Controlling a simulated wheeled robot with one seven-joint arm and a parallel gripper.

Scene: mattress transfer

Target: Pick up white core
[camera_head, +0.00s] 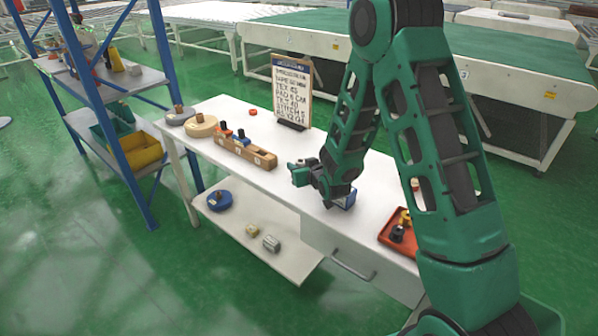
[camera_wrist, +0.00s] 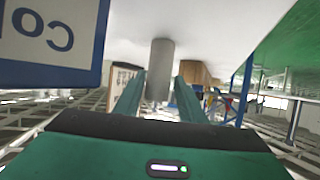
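A plain grey-white cylinder (camera_wrist: 160,68), which looks like the white core, stands on the white table (camera_head: 225,110); the wrist view shows it upside down, with the tabletop above. My gripper (camera_wrist: 161,80) is open, with one finger on each side of the cylinder and narrow gaps apparently left beside it. In the head view my gripper (camera_head: 300,172) is low over the middle of the table, fingers pointing left. The cylinder cannot be made out there.
A wooden block rack (camera_head: 262,158) and an upright text board (camera_head: 291,92) stand behind the gripper. A blue-and-white box (camera_head: 346,201) is close beside my wrist. A red tray (camera_head: 385,239) is at the right. The table's back left has free room.

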